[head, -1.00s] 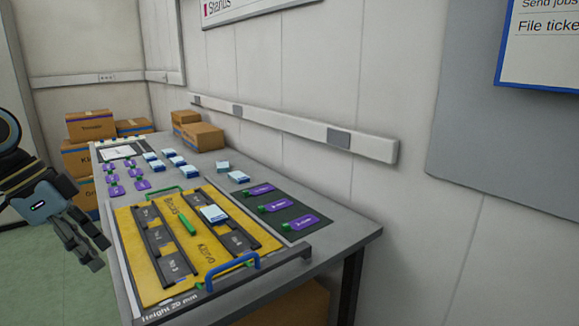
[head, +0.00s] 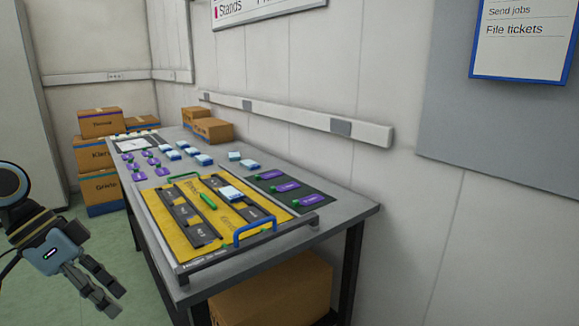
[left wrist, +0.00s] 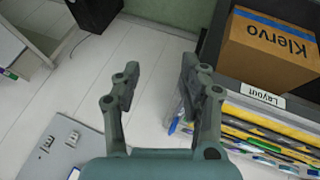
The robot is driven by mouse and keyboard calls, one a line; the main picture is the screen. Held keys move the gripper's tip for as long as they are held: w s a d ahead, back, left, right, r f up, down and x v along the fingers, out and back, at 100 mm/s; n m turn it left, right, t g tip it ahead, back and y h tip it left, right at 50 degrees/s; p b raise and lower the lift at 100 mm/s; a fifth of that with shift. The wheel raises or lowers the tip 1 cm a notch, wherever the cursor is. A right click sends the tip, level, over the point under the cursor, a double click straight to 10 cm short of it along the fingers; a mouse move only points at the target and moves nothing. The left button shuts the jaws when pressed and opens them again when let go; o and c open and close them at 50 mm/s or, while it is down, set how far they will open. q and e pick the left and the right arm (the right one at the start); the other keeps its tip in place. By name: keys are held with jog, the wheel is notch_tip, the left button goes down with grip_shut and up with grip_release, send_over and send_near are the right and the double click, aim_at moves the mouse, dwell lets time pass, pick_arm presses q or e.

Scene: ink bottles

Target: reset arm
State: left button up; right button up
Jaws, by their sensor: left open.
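My left gripper (head: 96,296) is at the lower left of the head view, in the air to the left of the table (head: 352,218) and apart from it. It also shows in the left wrist view (left wrist: 160,85), with its two fingers spread and nothing between them. Floor shows beyond the fingers there. My right gripper is in neither view.
A yellow tray (head: 165,220) with dark strips and a blue handle (head: 262,228) lies on the table's near part. Purple tags (head: 312,200) lie on a dark mat. Cardboard boxes (head: 100,123) stand at the back left, another box (head: 272,290) under the table. Floor is open on the left.

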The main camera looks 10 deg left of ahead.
pick_arm(q)
jog(key=d+f+n+t+h+b, duration=0.1)
jog(key=d+f+n+t+h, duration=0.35)
jog(key=d+f, duration=0.55)
jog(key=s+a+f+n+t+y+b, duration=0.1)
jog(key=s+a+f+n+t+y, duration=0.15)
jog(key=f, duration=0.65)
jog(key=s+a+f+n+t+y, duration=0.1)
jog(key=s+f+n+t+y, duration=0.2)
jog(key=f, duration=0.6)
jog(key=s+f+m+g+y, duration=0.1)
jog(key=s+f+g+y, duration=0.1)
jog(key=s+f, duration=0.4)
jog(key=s+f+m+g+y, duration=0.1)
jog(key=s+f+g, duration=0.4)
jog(key=s, duration=0.9)
jog(key=s+f+m+g+y, duration=0.1)
jog(key=s+f+g+y, duration=0.2)
jog(key=s+f, duration=0.5)
jog(key=shift+s+a+f+m+g+b, duration=0.2)
jog(key=shift+s+m+g+b, duration=0.15)
jog(key=shift+s, duration=0.8)
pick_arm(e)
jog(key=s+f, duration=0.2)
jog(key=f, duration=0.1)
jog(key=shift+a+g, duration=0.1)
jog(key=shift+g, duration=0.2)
